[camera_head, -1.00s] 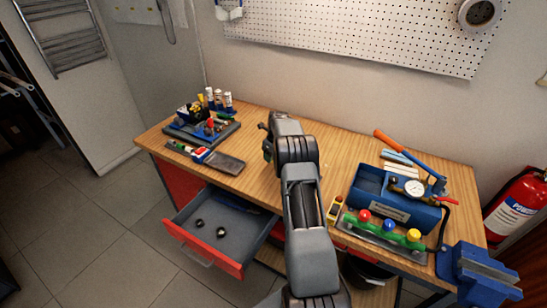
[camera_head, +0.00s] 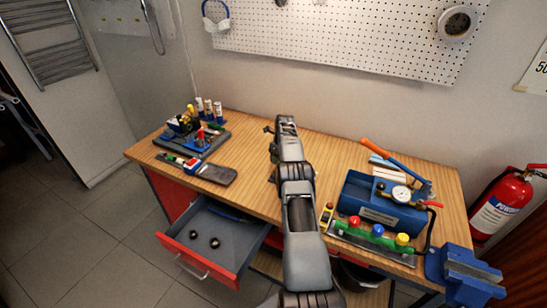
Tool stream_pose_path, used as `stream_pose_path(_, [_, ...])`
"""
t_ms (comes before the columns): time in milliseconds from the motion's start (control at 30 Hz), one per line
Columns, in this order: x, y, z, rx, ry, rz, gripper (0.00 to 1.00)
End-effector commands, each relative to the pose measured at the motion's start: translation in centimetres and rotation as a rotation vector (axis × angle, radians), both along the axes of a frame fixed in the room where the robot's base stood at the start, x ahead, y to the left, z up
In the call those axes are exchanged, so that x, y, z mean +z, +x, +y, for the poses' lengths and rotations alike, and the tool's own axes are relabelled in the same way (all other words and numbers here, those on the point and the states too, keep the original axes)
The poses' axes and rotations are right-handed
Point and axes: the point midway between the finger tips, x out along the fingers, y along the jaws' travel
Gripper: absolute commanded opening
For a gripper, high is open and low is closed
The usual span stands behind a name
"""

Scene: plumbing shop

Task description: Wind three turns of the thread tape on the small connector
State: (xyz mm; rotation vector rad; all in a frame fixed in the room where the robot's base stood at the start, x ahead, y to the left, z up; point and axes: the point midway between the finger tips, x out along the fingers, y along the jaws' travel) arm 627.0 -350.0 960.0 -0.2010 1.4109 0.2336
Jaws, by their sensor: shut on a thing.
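My gripper (camera_head: 269,131) is at the far end of my arm, over the back middle of the workbench. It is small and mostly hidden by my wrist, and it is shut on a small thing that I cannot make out. I cannot pick out the small connector or the thread tape for certain. A dark tray (camera_head: 192,141) with a blue holder and several small coloured parts stands at the bench's left end, to the left of my gripper.
An open drawer (camera_head: 215,229) with two small dark round things juts out in front. At right are a blue toolbox (camera_head: 361,207) with a gauge, a green valve manifold (camera_head: 370,236) and a blue vise (camera_head: 462,272).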

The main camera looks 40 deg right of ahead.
Motion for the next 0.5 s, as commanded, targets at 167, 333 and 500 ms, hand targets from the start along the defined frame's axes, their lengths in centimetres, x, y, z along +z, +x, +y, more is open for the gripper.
stream_pose_path(167, [-0.2,-1.2,-1.2,-0.002,0.000,0.000,0.30])
stream_pose_path(333, [-0.2,-2.6,-1.8,-0.001,0.000,0.000,0.30])
stream_pose_path(500, [-0.2,-4.1,-2.2,-0.001,0.000,-0.001,0.30])
